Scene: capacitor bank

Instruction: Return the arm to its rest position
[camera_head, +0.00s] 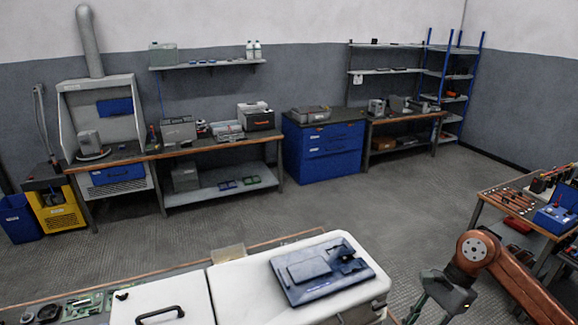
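My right arm, orange-brown, comes in from the lower right. Its dark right gripper (436,306) points down at the bottom edge, to the right of the white case. The fingertips are at or beyond the picture's edge, so I cannot tell whether it is open or shut. I see nothing held in it. My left arm and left gripper are not in view.
A white case (235,292) with a dark blue device (318,270) on top stands in front. Green circuit boards (82,306) lie at lower left. A tool bench (492,203) is at right. Open floor (400,200) lies beyond, before the back benches.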

